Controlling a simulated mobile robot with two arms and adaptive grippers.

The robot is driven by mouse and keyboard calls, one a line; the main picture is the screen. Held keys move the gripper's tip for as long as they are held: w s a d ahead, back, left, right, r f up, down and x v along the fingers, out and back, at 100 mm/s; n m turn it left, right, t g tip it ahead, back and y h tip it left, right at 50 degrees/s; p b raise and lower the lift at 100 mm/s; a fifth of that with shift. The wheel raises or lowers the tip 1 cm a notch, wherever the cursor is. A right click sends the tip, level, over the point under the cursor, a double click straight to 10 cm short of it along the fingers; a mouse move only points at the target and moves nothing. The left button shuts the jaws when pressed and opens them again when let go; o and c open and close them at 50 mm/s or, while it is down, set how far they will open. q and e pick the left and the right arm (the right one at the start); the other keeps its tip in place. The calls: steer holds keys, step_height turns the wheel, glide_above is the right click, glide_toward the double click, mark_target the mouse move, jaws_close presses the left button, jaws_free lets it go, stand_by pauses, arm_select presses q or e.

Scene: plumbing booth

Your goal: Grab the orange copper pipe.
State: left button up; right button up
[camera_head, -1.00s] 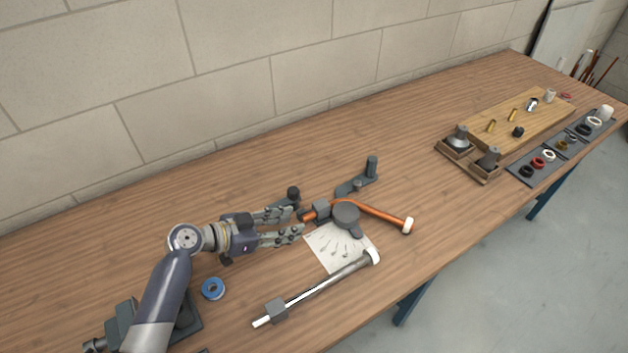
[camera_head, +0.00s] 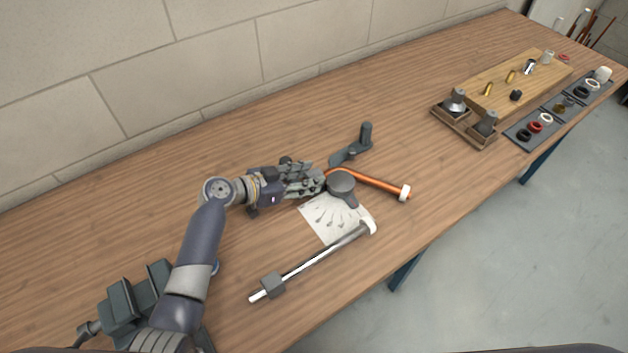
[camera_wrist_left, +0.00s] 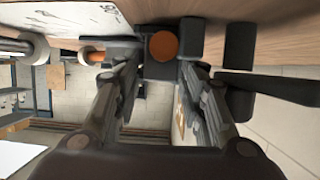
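The orange copper pipe (camera_head: 378,182) lies bent on the bench with a white ring on its right end. In the left wrist view, the round orange pipe end (camera_wrist_left: 164,45) shows between the two fingertips (camera_wrist_left: 160,62), in front of a dark grey block. The fingers stand apart, and I cannot make out firm contact with the pipe. My right gripper is not in view.
A dark bracket (camera_head: 352,148) stands behind the pipe. A paper sheet (camera_head: 318,219) and a chrome tube (camera_head: 325,253) lie in front. A wooden board with fittings (camera_head: 515,92) and trays of rings are at the far right. The bench between is clear.

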arm_select(q)
steer(key=shift+x, duration=1.15)
steer(key=shift+a, duration=0.1)
steer(key=shift+c, duration=0.3)
jaws_close()
steer(key=shift+r, duration=0.1)
